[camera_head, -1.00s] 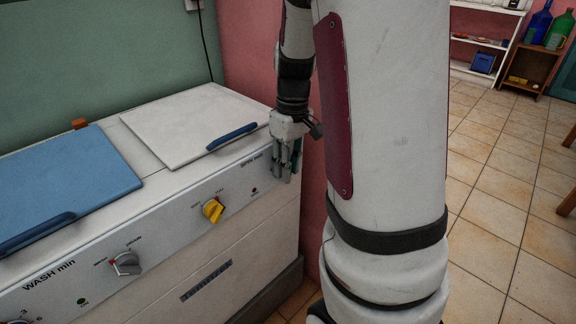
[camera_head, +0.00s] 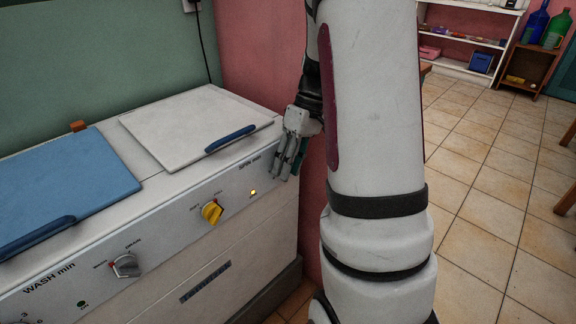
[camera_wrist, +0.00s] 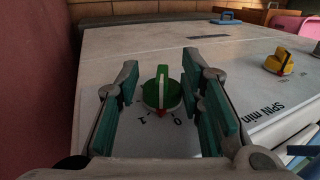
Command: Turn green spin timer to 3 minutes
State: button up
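The green spin timer knob (camera_wrist: 162,92) sits on the grey panel between my gripper's fingers in the wrist view. Its raised grip runs up and down the picture. A red mark shows at its near edge, between the printed figures 1 and 0; the other figures are hidden or unreadable. My gripper (camera_wrist: 162,108) is open, with teal pads on either side of the knob and visible gaps to it. In the head view my gripper (camera_head: 287,160) is at the right end of the panel, by the SPIN min label, and the knob is hidden there.
A yellow selector knob (camera_head: 211,212) and a lit yellow lamp (camera_head: 253,192) are left of my gripper. A grey knob (camera_head: 126,265) is farther left. A white lid (camera_head: 175,130) and blue lid (camera_head: 75,185) lie on top. A pink wall (camera_head: 255,60) stands behind.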

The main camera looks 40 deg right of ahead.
jog(key=o, duration=0.3)
jog(key=shift+d, duration=0.25)
jog(key=shift+a, duration=0.15)
jog(key=shift+a+r, duration=0.1)
notch_tip(320, 180, up, 10)
jog(key=shift+f, duration=0.1)
